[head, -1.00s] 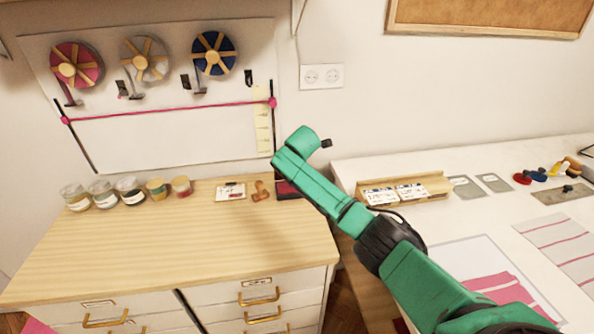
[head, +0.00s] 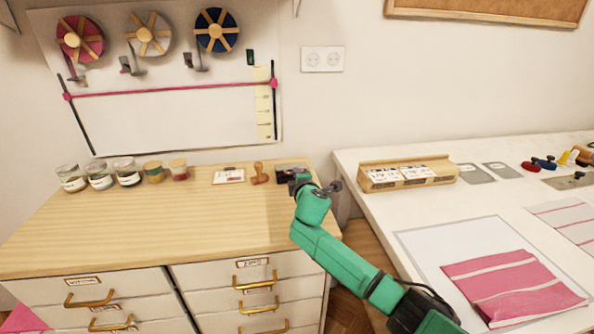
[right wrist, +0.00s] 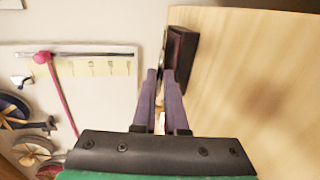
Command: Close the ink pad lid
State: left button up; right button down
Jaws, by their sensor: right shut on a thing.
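The ink pad (head: 285,170) is a small dark box at the back right corner of the wooden cabinet top, partly hidden behind my right gripper (head: 297,181) in the head view. In the right wrist view the ink pad (right wrist: 184,52) shows as a dark reddish box on the wood, with a thin lid edge (right wrist: 164,52) raised on its wall side. My right gripper (right wrist: 161,73) has its fingertips at that lid edge and is shut on it. The exact contact is small and hard to see. My left gripper is not in view.
A wooden stamp (head: 260,173) and a small card (head: 229,176) lie left of the ink pad. Several jars (head: 125,172) stand farther left. The front of the cabinet top (head: 170,230) is clear. A white table (head: 378,215) stands at the right.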

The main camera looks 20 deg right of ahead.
jog(key=shift+s+f+b, duration=0.15)
jog(key=shift+f+b, duration=0.2)
jog(key=shift+f, duration=0.55)
jog(key=shift+s+f+b, duration=0.1)
jog(key=shift+f+b, duration=0.25)
jog(key=shift+f, duration=0.7)
jog(key=c, duration=1)
grip_release()
jog(key=shift+o, duration=0.2)
